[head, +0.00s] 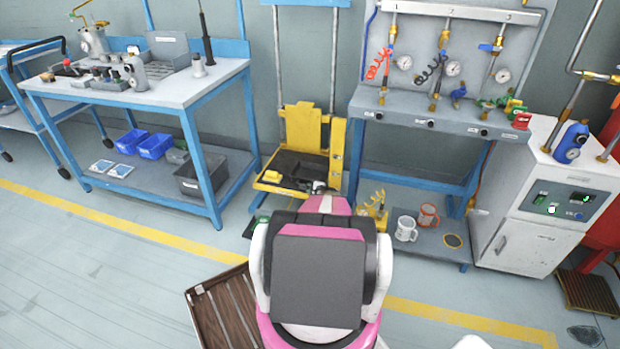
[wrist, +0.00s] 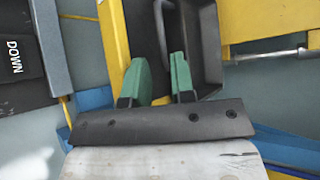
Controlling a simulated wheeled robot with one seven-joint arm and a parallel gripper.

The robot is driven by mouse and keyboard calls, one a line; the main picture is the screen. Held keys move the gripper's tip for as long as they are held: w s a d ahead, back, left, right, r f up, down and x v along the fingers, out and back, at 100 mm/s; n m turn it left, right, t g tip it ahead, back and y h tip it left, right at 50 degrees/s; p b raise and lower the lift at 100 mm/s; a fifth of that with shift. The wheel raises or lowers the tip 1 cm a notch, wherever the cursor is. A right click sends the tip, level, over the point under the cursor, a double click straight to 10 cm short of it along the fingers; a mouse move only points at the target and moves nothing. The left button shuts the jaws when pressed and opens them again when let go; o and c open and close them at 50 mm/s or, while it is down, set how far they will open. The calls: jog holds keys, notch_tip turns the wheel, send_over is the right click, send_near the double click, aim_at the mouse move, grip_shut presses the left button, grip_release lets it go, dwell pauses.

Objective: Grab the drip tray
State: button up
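A dark tray, which I take to be the drip tray (wrist: 208,40), shows at the top middle of the wrist view. It sits on a yellow stand (wrist: 113,30). In the head view the dark tray (head: 292,164) lies low in the same stand, partly hidden by my arm. My gripper (wrist: 161,78) has two green fingers standing apart at the near side of the tray. A dark bar or rim of the tray runs down towards the gap between them. I cannot tell whether either finger touches it.
A blue workbench (head: 175,88) stands at left and a gauge bench (head: 420,112) at right. White and orange mugs (head: 406,229) stand on its lower shelf. A brown slatted board (head: 210,312) lies on the floor at front. Open floor (head: 90,270) is at left.

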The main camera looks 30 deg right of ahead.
jog(key=x, duration=0.4)
jog(key=shift+w+d, duration=0.15)
jog(key=shift+d, duration=0.05)
grip_shut()
jog(key=shift+r, duration=0.1)
